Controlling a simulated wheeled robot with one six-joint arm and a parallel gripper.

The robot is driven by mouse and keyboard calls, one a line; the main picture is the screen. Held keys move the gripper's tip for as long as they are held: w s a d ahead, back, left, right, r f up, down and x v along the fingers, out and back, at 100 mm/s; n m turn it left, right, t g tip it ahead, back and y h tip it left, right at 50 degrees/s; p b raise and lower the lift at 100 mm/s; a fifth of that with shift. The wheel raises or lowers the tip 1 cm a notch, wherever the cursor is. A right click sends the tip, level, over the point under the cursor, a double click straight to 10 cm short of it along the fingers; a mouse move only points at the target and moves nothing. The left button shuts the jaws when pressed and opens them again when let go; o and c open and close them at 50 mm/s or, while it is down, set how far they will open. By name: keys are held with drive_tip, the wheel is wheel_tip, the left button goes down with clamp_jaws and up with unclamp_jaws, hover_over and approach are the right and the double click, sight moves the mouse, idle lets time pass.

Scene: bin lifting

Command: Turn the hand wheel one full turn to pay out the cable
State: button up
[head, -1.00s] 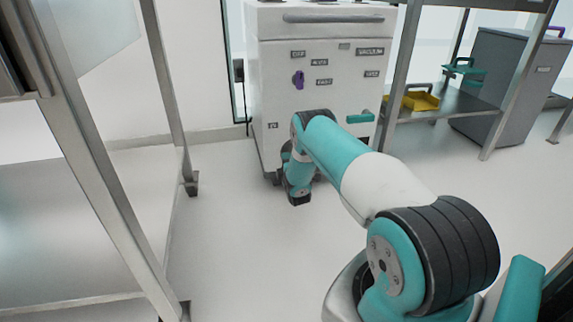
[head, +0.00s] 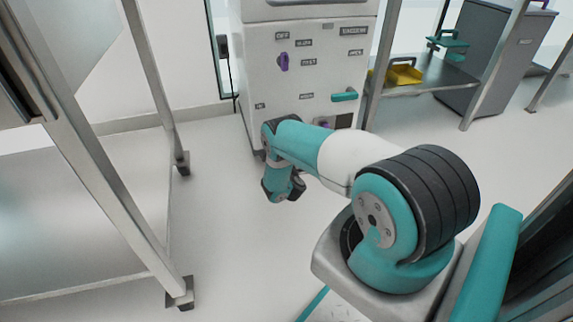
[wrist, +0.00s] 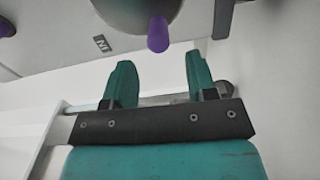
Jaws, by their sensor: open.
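In the wrist view, a dark grey round wheel (wrist: 128,12) with a purple knob (wrist: 158,34) is cut off by the top edge. It is on a pale panel beside a small label. My gripper (wrist: 158,62) is open, its two teal fingers apart and empty. The purple knob appears just beyond the gap between the fingertips; I cannot tell the distance. In the head view, my gripper is low in front of the white cabinet (head: 290,85), with its fingertips not clearly visible. The wheel is not clearly visible there, with my arm across the cabinet's lower part.
The cabinet carries a purple knob (head: 283,62), a teal handle (head: 344,97) and several labels. A steel frame (head: 100,190) stands close on the left. Floor between is clear.

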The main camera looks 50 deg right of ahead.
drive_tip(key=p+v, duration=0.8)
drive_tip(key=v, duration=0.2)
drive_tip(key=shift+a, duration=0.2)
